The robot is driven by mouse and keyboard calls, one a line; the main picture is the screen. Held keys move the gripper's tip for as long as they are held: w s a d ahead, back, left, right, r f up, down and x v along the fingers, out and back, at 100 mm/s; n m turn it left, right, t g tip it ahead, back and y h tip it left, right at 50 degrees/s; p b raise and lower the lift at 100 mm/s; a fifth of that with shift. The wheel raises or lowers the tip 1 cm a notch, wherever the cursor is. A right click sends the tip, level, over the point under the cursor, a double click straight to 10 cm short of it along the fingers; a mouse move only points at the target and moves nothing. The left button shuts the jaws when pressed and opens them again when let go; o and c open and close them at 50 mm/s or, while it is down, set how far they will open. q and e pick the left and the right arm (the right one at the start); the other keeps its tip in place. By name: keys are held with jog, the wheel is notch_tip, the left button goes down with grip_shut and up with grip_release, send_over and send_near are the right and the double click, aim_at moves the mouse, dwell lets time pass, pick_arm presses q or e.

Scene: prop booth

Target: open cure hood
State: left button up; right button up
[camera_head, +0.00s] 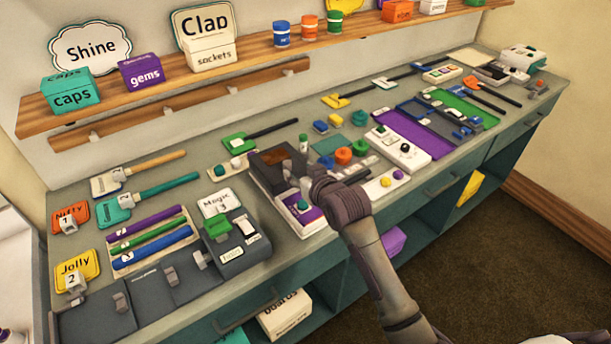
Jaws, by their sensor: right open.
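A box with a dark brown, see-through hood (270,160) and a pale base (300,228) stands on the grey counter, near the middle of the head view. I take this to be the cure hood. A purple piece with a small teal knob (302,205) shows at its front. My right gripper (301,187) is open at the box's right front side, very close to the hood. My wrist and forearm hide part of that side. I cannot tell whether the fingers touch the hood. My left gripper is not in view.
A grey box with a green block (217,228) stands left of the hood. A wooden shelf (270,63) runs along the wall behind.

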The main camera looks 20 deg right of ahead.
jog(key=shift+v, duration=1.35)
jog(key=s+d+f+g+h, duration=0.1)
jog(key=s+d+f+g, duration=0.2)
jog(key=s, duration=0.9)
jog(key=s+d+f+g+h, duration=0.1)
jog(key=s+f+g, duration=0.2)
jog(key=s+f, duration=0.55)
jog(key=s+d+f+g, duration=0.2)
jog(key=s+g, duration=0.2)
jog(key=s, duration=1)
notch_tip(320, 180, down, 28)
jog(key=s+g, duration=0.1)
jog(key=s, duration=0.1)
jog(key=s+d+f+g, duration=0.1)
jog(key=s+d+f, duration=0.1)
jog(key=s+f, duration=1.2)
jog(key=shift+s+d+f+h+b, duration=0.3)
jog(key=shift+s+d+f+b, duration=0.1)
jog(key=shift+s, duration=0.7)
